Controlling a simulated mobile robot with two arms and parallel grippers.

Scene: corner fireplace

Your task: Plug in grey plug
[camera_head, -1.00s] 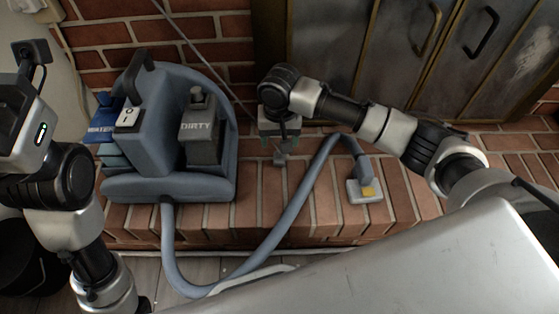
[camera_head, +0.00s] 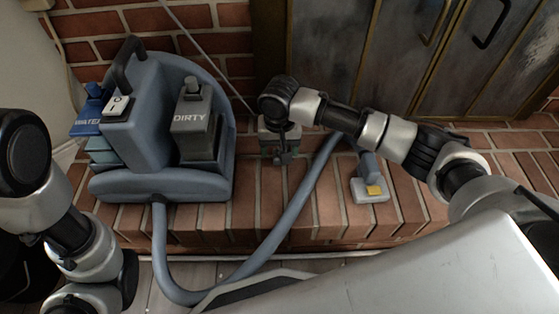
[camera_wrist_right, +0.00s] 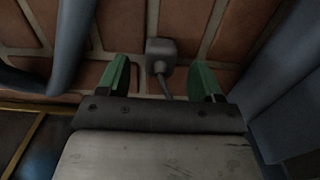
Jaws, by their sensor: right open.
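The grey plug (camera_wrist_right: 160,52) lies on the brick ledge in the right wrist view, a small dark grey block with its cord running down between my fingers. My right gripper (camera_wrist_right: 161,70) is open, with its green fingers one on each side of the plug and cord, not seen touching them. In the head view my right gripper (camera_head: 283,150) points down at the ledge behind the hose, and its arm hides part of this spot. My left arm is at the left edge of the head view, and its gripper is out of the picture. No socket can be made out.
A blue-grey cleaning machine (camera_head: 160,185) with a "DIRTY" tank (camera_head: 195,130) stands left on the brick ledge (camera_head: 245,215). Its hose (camera_head: 290,215) loops to a nozzle (camera_head: 370,190) at right. Metal cabinet doors (camera_head: 400,70) stand behind. A thin cord (camera_head: 205,55) crosses the brick wall.

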